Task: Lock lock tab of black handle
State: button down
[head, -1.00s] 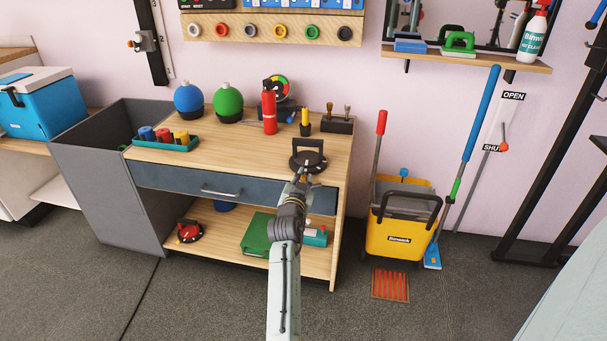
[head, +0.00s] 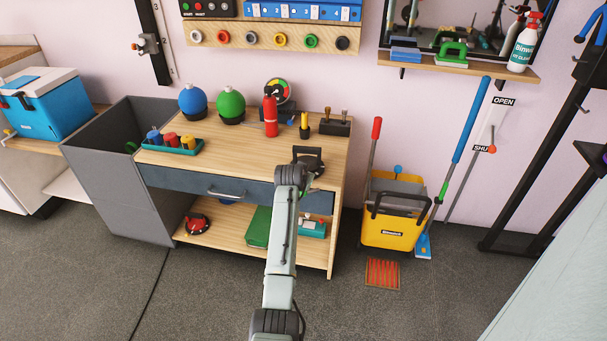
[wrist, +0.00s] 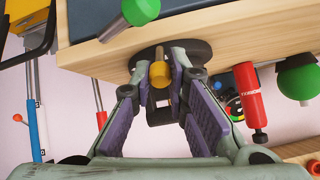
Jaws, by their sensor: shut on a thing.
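The black handle (head: 308,158) stands on a round black base near the front right of the wooden workbench top. In the wrist view, the black handle (wrist: 168,52) lies between my fingers, with its base against the wood. A short yellow-brown cylinder (wrist: 159,73), which may be the lock tab, shows between the fingertips. My gripper (wrist: 162,82) is shut on the black handle, a purple-padded finger on each side. The exact contact is partly hidden. In the head view, my arm covers my gripper and the front of the handle.
A green-tipped rod (wrist: 140,10) shows near the bench edge. A red bottle (head: 270,115), green ball (head: 230,104) and blue ball (head: 192,101) stand behind. A teal tray (head: 171,147) is at the left. A yellow bucket (head: 392,232) stands on the floor at the right.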

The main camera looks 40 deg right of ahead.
dwell(0.4)
jog(key=c, duration=1.5)
grip_release()
jog(key=shift+c, duration=0.2)
jog(key=shift+r, duration=0.1)
jog(key=v, duration=1.1)
jog(key=shift+s+a+r, duration=0.15)
jog(key=shift+a+r, duration=0.05)
jog(key=shift+r, duration=0.15)
